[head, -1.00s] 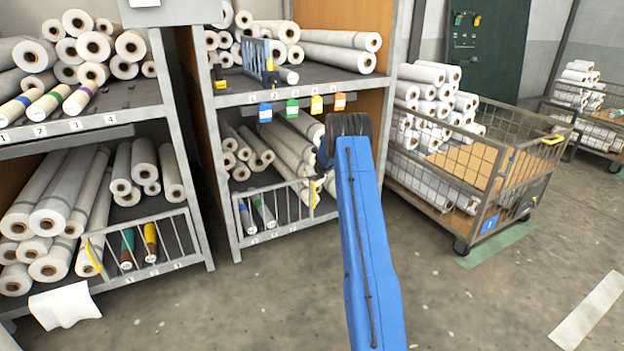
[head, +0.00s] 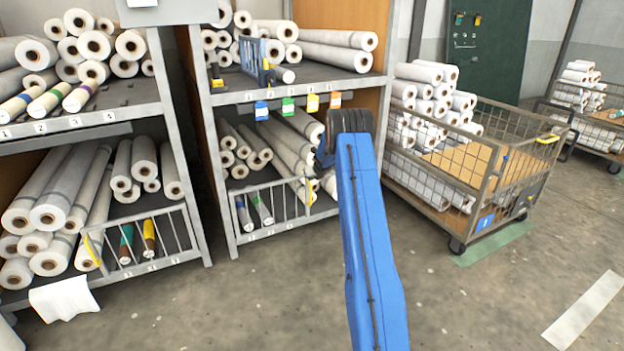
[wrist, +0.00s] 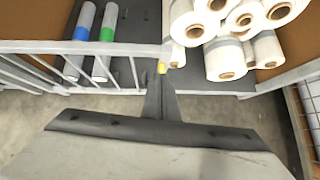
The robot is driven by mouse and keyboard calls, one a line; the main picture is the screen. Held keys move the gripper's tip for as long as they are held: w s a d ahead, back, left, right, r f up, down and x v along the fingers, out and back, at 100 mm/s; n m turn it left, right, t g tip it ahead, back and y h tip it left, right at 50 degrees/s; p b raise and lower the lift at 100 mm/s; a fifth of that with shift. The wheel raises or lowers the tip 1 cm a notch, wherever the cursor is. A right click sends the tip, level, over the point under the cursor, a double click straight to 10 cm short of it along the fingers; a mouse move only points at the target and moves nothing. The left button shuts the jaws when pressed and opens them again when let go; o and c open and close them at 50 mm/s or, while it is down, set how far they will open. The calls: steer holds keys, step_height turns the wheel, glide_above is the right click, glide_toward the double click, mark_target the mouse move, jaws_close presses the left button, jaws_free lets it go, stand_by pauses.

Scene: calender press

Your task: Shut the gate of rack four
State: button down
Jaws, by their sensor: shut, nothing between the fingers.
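A barred grey gate (head: 272,208) with a yellow end piece (head: 308,191) stands across the front of the lower bay of the middle rack. Its bars (wrist: 32,72) and a small yellow piece (wrist: 162,68) show in the wrist view. My gripper (wrist: 161,92) is shut and empty, its tip just below the yellow piece; I cannot tell if they touch. My arm hides the gripper in the head view. Another barred gate (head: 150,240) fronts the left rack's lower bay, and a blue gate (head: 263,60) stands in the middle rack's upper bay. Number four is not readable on any gate.
White rolls (head: 290,155) lie in the lower bay behind the gate. Blue, green, yellow and orange tags hang under the upper shelf. A wire cart (head: 490,185) stands right of the rack. The floor (head: 240,310) in front is mostly clear.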

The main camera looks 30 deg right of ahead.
steer(key=s+a+r+m+h, duration=0.1)
steer(key=s+a+r+m, duration=0.4)
steer(key=r, duration=0.6)
steer(key=s+a+r+m+h, duration=0.2)
steer(key=s+a+r+m, duration=0.25)
steer(key=s+r, duration=0.5)
steer(key=s+a+r+m+h, duration=0.1)
steer(key=s+a+r+m, duration=0.35)
steer(key=r, duration=0.85)
steer(key=s+a+r+m, duration=0.3)
steer(key=s+a+m, duration=0.15)
steer(key=s, duration=0.35)
steer(key=s+a+r+m, duration=0.2)
steer(key=s+a+m, duration=0.1)
steer(key=s+a, duration=0.4)
steer(key=s+a+f+m+g+y, duration=0.1)
steer(key=s+a+f+m+y, duration=0.1)
steer(key=s+a, duration=0.5)
steer(key=s+a+f+m+g+y, duration=0.1)
steer(key=s+a+f+m, duration=0.3)
steer(key=s, duration=1.3)
steer(key=s+a+f+m+g+y, duration=0.2)
steer(key=s+a+f+m+y, duration=0.1)
steer(key=s+a, duration=0.6)
steer(key=s+f+m, duration=0.1)
steer(key=s+m, duration=0.1)
steer(key=s, duration=0.1)
steer(key=shift+s+a+m, duration=0.35)
steer(key=shift+a, duration=0.05)
